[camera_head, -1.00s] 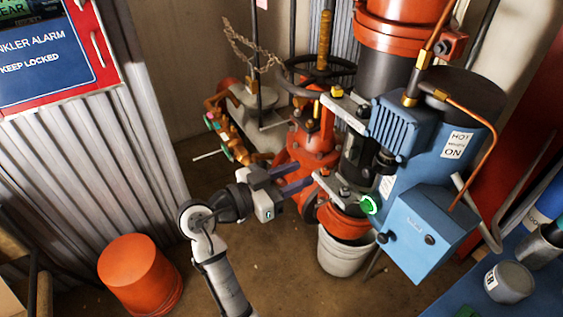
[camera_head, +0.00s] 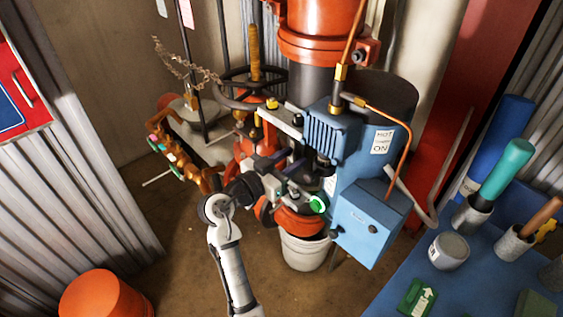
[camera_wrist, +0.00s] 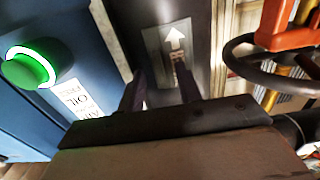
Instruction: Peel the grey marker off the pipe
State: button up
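The grey marker (camera_wrist: 172,48) is a flat plate with a white up arrow and lettering, lying against the dark pipe (camera_wrist: 197,14) in the wrist view. In the head view the dark pipe (camera_head: 308,82) runs below an orange flange, and the marker cannot be made out. My gripper (camera_head: 290,162) is beside the pipe's lower part. In the wrist view my gripper (camera_wrist: 160,88) is open, its two fingers apart and pointing at the marker's lower part. I cannot tell whether they touch it.
A blue heater box (camera_head: 368,222) with a lit green button (camera_wrist: 28,68) stands close beside the pipe. A black handwheel (camera_wrist: 275,65) is on the other side. A white bucket (camera_head: 304,250) stands below. A blue table (camera_head: 395,290) with cups is at right.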

jog(key=shift+c, duration=0.3)
grip_shut()
jog(key=shift+s+a, duration=0.1)
jog(key=shift+a, duration=0.05)
jog(key=b+v, duration=0.2)
jog(key=v, duration=0.6)
jog(key=shift+s+a, duration=0.2)
dwell(0.7)
dwell(0.5)
